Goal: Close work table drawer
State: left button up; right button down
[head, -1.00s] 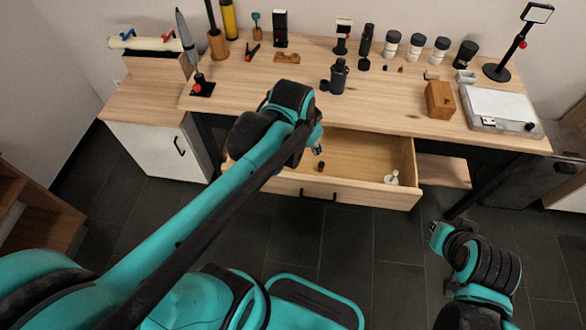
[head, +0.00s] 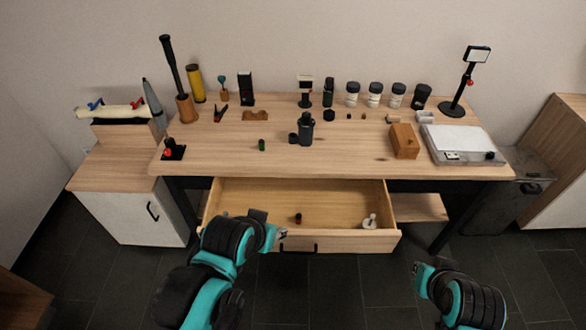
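The work table drawer (head: 340,195) is pulled out below the wooden work table (head: 350,154). Its inside shows a small dark item (head: 298,218) and a small white item (head: 370,221). A black handle (head: 298,247) is on the drawer front, partly hidden. My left gripper (head: 281,234) is in front of the drawer front's left part, near the handle; whether it touches is unclear. My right gripper (head: 418,272) is low at the right, in front of the table and apart from the drawer. The fingers of both are too small to read.
The table top carries a black grinder-like canister (head: 305,130), a wooden box (head: 404,141), a white scale (head: 462,143) and several jars along the back. A white cabinet (head: 130,217) stands at left. The floor (head: 345,290) between my arms is clear.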

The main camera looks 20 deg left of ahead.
aim_at(333, 211)
jog(key=i+l+u, duration=0.45)
jog(key=l, duration=0.2)
jog(key=l+u, duration=0.2)
jog(key=l, duration=0.15)
